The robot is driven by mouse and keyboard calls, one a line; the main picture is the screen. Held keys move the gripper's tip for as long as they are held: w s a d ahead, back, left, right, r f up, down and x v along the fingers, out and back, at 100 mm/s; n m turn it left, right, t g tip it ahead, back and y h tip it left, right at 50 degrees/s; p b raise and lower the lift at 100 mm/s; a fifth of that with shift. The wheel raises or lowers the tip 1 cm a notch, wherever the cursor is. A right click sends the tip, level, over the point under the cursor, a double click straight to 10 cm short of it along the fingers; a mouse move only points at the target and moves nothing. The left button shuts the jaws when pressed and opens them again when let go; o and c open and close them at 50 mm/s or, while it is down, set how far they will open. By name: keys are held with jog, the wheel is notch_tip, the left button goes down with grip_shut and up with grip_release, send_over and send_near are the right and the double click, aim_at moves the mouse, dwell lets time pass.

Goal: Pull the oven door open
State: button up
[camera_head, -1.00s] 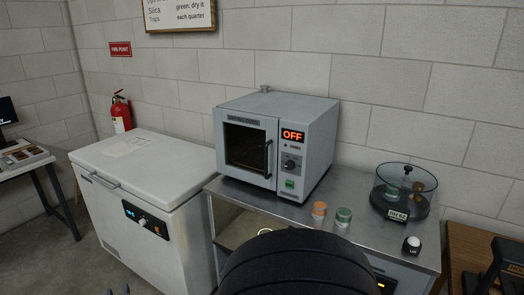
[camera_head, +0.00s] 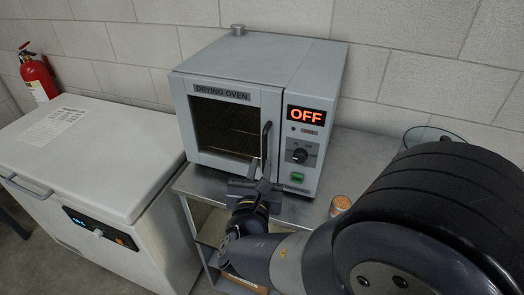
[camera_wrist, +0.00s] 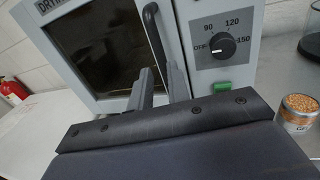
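The drying oven (camera_head: 215,110) stands on a steel bench, and its door (camera_head: 225,120) with a dark window is closed. The upright black door handle (camera_head: 266,145) is on the door's right side; it also shows in the wrist view (camera_wrist: 153,32). My gripper (camera_head: 260,182) is at the lower end of the handle. In the wrist view its two fingers (camera_wrist: 160,82) stand apart, with the handle's lower end in line with the gap between them. Whether they touch the handle I cannot tell. The display reads OFF.
A white chest freezer (camera_head: 75,150) stands left of the bench (camera_head: 195,185). An orange-topped jar (camera_head: 340,204) is on the bench right of the oven. A glass vessel (camera_head: 425,134) is partly hidden behind my arm. A fire extinguisher (camera_head: 38,75) is at the far left.

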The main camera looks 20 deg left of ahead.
aim_at(264, 153)
jog(key=w, duration=0.4)
jog(key=w+p, duration=0.1)
jog(key=w, duration=0.1)
jog(key=shift+w+a, duration=0.1)
jog(key=shift+a, duration=0.15)
grip_shut()
